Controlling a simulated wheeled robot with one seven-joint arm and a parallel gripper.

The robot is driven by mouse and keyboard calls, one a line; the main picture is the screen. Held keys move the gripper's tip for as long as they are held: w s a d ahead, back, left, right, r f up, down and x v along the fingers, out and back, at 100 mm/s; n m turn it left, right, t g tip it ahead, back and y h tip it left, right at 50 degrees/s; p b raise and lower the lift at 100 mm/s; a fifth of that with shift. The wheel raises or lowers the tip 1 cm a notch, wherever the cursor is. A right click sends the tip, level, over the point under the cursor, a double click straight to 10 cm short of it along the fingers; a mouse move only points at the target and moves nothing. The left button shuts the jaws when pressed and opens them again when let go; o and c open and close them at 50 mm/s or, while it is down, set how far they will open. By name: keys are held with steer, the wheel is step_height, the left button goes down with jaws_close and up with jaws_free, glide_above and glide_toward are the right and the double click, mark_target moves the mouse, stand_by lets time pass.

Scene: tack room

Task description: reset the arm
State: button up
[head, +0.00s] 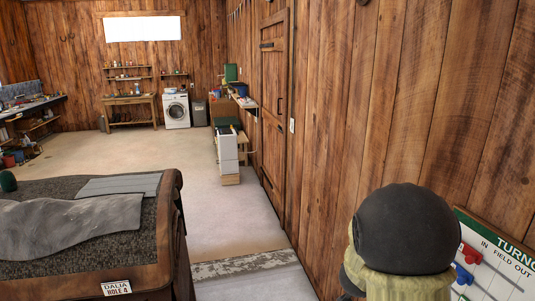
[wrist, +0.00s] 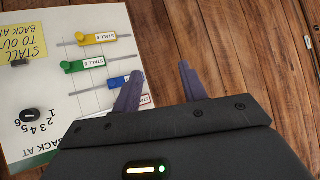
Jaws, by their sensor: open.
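My gripper (wrist: 160,88) shows in the wrist view with its two dark fingers apart and nothing between them. It is in front of the right edge of a white board (wrist: 48,62). The left finger overlaps the board and partly covers a blue slider (wrist: 117,82); whether they touch I cannot tell. A yellow slider (wrist: 97,39) and a green slider (wrist: 84,64) sit on rods above it. A black knob (wrist: 30,115) is at lower left. In the head view the board (head: 505,262) is at lower right, partly hidden, with red and blue sliders. My gripper is not discernible there.
A wooden plank wall (head: 450,90) runs along the right, close to the board. A dark bed-like piece (head: 60,245) with a grey cloth stands at lower left. The pale floor (head: 150,150) beyond is open. A white cabinet (head: 228,152) stands near the wooden door (head: 273,100).

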steer(key=s+a+f+n+y, duration=0.2)
steer(key=s+a+n+y, duration=0.45)
steer(key=a, duration=0.55)
steer(key=s+a+f+n+g+b, duration=0.1)
steer(key=s+a+n+g, duration=0.2)
steer(key=s, duration=0.9)
steer(key=shift+s+f+n+g+y, duration=0.25)
steer(key=shift+f+n+g+y, duration=0.2)
steer(key=shift+g, duration=0.45)
